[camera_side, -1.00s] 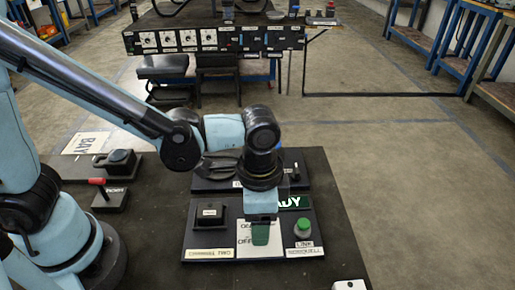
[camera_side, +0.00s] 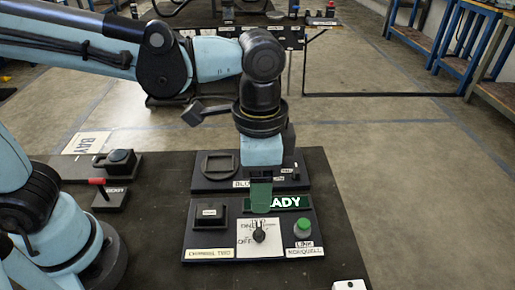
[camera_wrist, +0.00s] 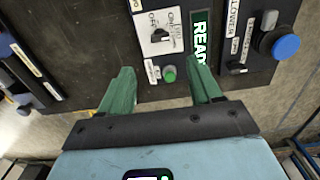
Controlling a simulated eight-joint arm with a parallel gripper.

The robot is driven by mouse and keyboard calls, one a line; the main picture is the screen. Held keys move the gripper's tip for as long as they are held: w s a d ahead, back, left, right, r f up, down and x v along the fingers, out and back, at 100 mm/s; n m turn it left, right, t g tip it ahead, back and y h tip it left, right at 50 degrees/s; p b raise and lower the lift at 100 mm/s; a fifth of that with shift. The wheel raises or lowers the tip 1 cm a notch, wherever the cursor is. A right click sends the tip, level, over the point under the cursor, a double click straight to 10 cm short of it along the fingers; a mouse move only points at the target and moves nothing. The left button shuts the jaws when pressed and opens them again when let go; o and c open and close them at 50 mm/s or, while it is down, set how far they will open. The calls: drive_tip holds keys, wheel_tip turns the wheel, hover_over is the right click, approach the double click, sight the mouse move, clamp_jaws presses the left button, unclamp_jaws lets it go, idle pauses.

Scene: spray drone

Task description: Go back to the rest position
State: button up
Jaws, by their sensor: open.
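My gripper (camera_side: 261,196) hangs above the control panel in the side view, pointing down, near the lit green READY sign (camera_side: 287,202). In the wrist view its two green fingers (camera_wrist: 160,92) are spread apart with nothing between them. The panel holds a black rotary knob (camera_side: 259,235) on a white ON/OFF plate, a green button (camera_side: 303,227) at its right, and a black box-shaped part (camera_side: 208,215) at its left. In the wrist view the green button (camera_wrist: 169,74) shows beyond the fingers, beside the READY sign (camera_wrist: 200,40).
A blue button (camera_wrist: 286,46) shows in the wrist view. A red-handled lever (camera_side: 98,182) and a black device (camera_side: 119,160) stand at the left.

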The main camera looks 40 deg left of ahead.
drive_tip(key=shift+a, duration=0.1)
drive_tip(key=w+a+n+t, duration=0.1)
drive_tip(key=a+n+t, duration=0.6)
drive_tip(key=a, duration=1.2)
drive_tip(key=shift+w+a+f+n, duration=0.35)
drive_tip(key=shift+w+f+n, duration=0.05)
drive_tip(key=shift+n, duration=0.6)
